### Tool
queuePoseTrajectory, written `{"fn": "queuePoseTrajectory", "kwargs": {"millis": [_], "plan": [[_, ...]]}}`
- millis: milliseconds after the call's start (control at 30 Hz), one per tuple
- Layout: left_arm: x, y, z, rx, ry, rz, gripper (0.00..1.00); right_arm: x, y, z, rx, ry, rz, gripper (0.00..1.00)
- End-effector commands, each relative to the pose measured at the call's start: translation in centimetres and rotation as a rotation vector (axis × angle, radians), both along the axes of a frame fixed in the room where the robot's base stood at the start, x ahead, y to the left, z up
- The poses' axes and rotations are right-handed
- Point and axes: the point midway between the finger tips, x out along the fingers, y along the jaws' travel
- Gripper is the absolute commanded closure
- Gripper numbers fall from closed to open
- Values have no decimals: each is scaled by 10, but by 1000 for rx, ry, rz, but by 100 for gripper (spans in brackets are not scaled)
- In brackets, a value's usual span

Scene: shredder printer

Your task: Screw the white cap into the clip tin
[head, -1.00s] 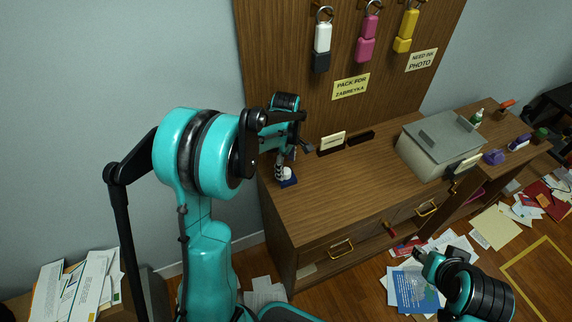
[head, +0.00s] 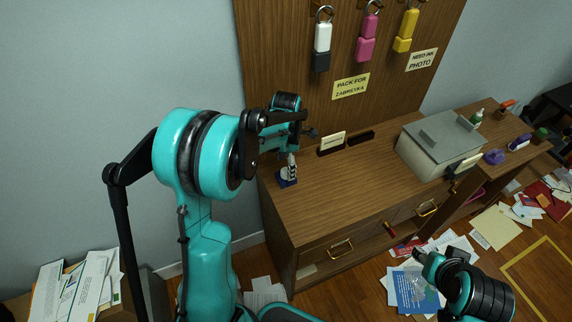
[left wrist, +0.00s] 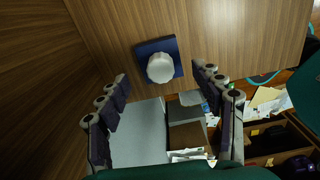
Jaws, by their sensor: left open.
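The clip tin (left wrist: 143,49) is a small dark blue square piece on the desk top. The white cap (left wrist: 160,68) is round and sits over the tin; whether it is threaded in cannot be told. In the head view the tin (head: 288,183) stands at the desk's left end, with the cap largely hidden by my left gripper (head: 291,158). In the left wrist view my left gripper (left wrist: 159,76) is open and empty, its fingers to either side of the cap and apart from it. My right gripper (head: 420,257) is at the lower right, far from the tin; its fingers are unclear.
The wooden desk (head: 330,205) has free room right of the tin. A small sign (head: 333,142) and a dark block (head: 361,138) stand behind. A grey printer (head: 440,145) is further right. Papers litter the floor.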

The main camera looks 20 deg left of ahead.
Motion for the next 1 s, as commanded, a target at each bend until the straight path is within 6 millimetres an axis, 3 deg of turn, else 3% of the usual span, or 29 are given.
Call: {"fn": "queuePoseTrajectory", "kwargs": {"millis": [167, 600, 833, 867, 1000], "plan": [[0, 0, -3, 0, 0, -1, 34, 0, 0, -2, 0, 0, 0, 60], [0, 0, -36, 0, 0, -2, 34, 0, 0, -27, 0, 0, 0, 60], [0, 0, -35, 0, 0, -2, 34, 0, 0, -26, 0, 0, 0, 60], [0, 0, -35, 0, 0, -2, 36, 0, 0, -26, 0, 0, 0, 60], [0, 0, -35, 1, -1, -2, 73, 0, 0, -26, 0, 0, 0, 60]]}}
